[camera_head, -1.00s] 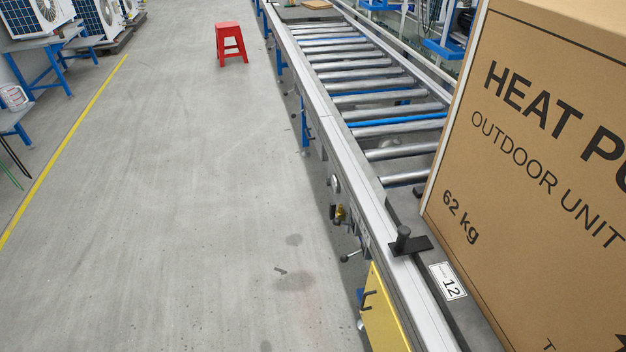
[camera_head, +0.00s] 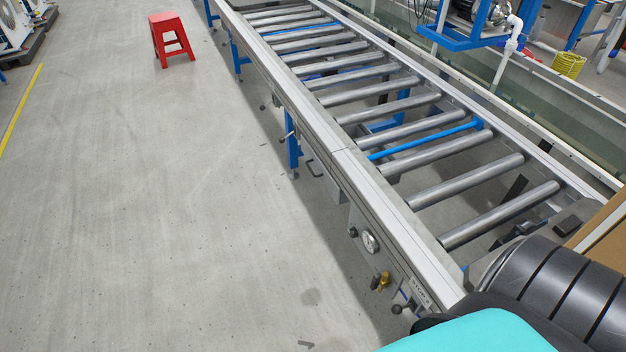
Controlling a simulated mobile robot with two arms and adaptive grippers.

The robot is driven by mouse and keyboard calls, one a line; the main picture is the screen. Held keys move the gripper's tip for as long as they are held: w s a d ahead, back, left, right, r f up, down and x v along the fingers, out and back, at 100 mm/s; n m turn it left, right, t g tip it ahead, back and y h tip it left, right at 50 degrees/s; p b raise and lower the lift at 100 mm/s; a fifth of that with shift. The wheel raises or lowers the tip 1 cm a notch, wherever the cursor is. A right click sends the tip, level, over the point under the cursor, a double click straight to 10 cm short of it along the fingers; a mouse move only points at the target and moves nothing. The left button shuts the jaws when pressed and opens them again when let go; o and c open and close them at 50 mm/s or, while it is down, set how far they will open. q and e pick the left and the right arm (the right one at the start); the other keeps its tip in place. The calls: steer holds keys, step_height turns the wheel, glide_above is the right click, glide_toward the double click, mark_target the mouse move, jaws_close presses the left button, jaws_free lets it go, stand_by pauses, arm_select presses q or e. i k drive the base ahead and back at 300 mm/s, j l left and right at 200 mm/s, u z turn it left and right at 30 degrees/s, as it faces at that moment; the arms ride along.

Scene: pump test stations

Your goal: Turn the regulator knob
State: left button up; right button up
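On the side of the roller conveyor is a small panel with a round white-faced gauge (camera_head: 369,242). A small black knob (camera_head: 353,232) sits just left of the gauge; it is too small to tell for sure that it is the regulator knob. Below the gauge are a brass fitting (camera_head: 384,282) with a dark part beside it, and a small lever valve (camera_head: 398,309) near a label. Neither of my grippers shows in this view. A black ribbed arm part and a turquoise part of mine fill the lower right corner and hide the conveyor's near end.
The roller conveyor (camera_head: 345,152) runs from the near right to the back left. A red stool (camera_head: 171,38) stands on the floor at the back left. A cardboard box edge (camera_head: 604,236) shows at the right.

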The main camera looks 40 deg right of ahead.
mark_target(353, 233)
steer(key=i+j+z, duration=0.1)
steer(key=i+z, duration=0.15)
steer(key=i, duration=0.3)
steer(key=i+j+z, duration=0.25)
steer(key=i, duration=0.3)
steer(key=i+l, duration=0.05)
